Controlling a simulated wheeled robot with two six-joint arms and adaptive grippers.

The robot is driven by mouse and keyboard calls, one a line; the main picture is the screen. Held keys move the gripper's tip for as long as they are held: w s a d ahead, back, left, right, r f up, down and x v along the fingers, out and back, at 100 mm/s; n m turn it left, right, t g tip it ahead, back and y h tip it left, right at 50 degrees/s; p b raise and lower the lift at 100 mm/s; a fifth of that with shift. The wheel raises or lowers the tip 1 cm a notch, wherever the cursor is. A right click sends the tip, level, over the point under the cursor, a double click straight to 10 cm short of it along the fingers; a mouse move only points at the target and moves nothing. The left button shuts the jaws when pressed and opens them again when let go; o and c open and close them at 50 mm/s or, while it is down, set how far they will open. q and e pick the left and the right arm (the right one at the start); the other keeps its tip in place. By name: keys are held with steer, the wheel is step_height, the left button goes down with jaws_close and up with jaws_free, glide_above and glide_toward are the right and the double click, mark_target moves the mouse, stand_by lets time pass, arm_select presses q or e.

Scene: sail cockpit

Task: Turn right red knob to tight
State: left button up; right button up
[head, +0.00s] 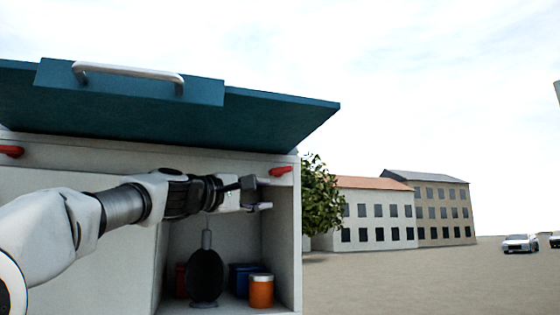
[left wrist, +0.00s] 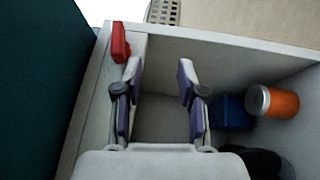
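The right red knob (head: 281,171) is a small red handle on the upper front edge of the white locker, under the raised teal lid. In the left wrist view the red knob (left wrist: 120,42) is at the upper left, just beyond and beside one finger. My left gripper (head: 268,193) is just below the knob in the head view. Its fingers are spread with nothing between them, as the left wrist view shows (left wrist: 160,80). A second red knob (head: 12,151) is at the far left of the locker. My right gripper is not in view.
The teal lid (head: 270,118) with a metal handle (head: 128,72) hangs over the locker. Inside the open compartment are an orange jar (head: 261,291), a blue box (head: 240,281) and a dark round object (head: 206,275). Open ground lies right of the locker.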

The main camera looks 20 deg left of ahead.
mark_target(280, 168)
arm_select(q)
steer(key=r, duration=0.1)
steer(key=r+h, duration=0.1)
steer(key=s+a+r+h, duration=0.1)
steer(key=shift+s+a+r, duration=0.1)
steer(key=shift+r, duration=0.2)
steer(key=shift+r+m+h+p, duration=0.3)
steer(key=shift+r+h, duration=0.05)
steer(key=shift+h, duration=0.05)
steer(key=p+x, duration=0.1)
steer(key=x, duration=0.1)
steer(key=p+x, duration=0.3)
steer(key=x, duration=0.2)
steer(key=shift+s+d+r+p, duration=0.25)
steer(key=shift+d+p, duration=0.15)
steer(key=shift+d, duration=0.05)
steer(key=shift+w+f, duration=0.25)
steer(key=shift+w, duration=0.3)
steer(key=shift+s, duration=0.25)
jaws_close()
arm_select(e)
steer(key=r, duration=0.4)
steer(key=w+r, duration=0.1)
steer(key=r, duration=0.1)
